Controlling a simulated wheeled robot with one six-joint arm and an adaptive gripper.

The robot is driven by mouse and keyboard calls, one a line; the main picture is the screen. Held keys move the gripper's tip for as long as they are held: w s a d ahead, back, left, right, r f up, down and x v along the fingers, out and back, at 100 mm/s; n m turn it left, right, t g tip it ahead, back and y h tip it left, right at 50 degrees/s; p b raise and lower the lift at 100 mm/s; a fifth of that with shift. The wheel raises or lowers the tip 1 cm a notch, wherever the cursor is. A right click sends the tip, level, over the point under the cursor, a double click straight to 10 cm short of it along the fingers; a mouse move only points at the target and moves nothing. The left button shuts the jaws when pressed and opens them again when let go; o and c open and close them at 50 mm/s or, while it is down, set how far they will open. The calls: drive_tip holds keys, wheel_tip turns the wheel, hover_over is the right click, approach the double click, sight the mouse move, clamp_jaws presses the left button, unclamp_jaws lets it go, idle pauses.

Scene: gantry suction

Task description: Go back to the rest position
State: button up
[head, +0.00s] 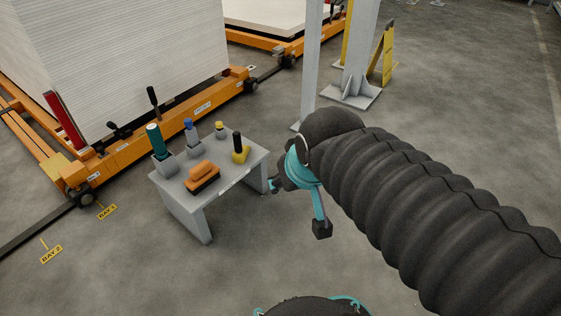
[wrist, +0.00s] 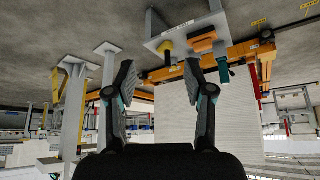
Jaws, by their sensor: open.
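My gripper (head: 297,207) hangs at the end of my dark ribbed arm in the head view, in the air just right of the small grey table (head: 240,183). One dark fingertip points down; the other side is partly hidden by the wrist. In the wrist view my gripper (wrist: 160,78) shows its two dark fingers with teal joints spread wide apart. Nothing is between them. That view is upside down and shows the table (wrist: 160,42) at the top, beyond the fingertips.
The table holds an orange block-like tool (head: 203,172), a teal cylinder (head: 154,137), a yellow-and-black tool (head: 240,150) and smaller holders. Behind are an orange frame (head: 150,130) with a white sheet stack (head: 130,60), a grey post (head: 311,65) and a yellow stand (head: 388,55). Floor in front is clear.

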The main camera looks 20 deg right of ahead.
drive_tip(key=shift+g, duration=0.4)
drive_tip(key=s, duration=0.4)
drive_tip(key=shift+s, duration=0.15)
wheel_tip(320, 180, up, 7)
drive_tip(key=p, duration=0.6)
drive_tip(key=shift+f+p, duration=0.15)
drive_tip(key=shift+p, duration=0.2)
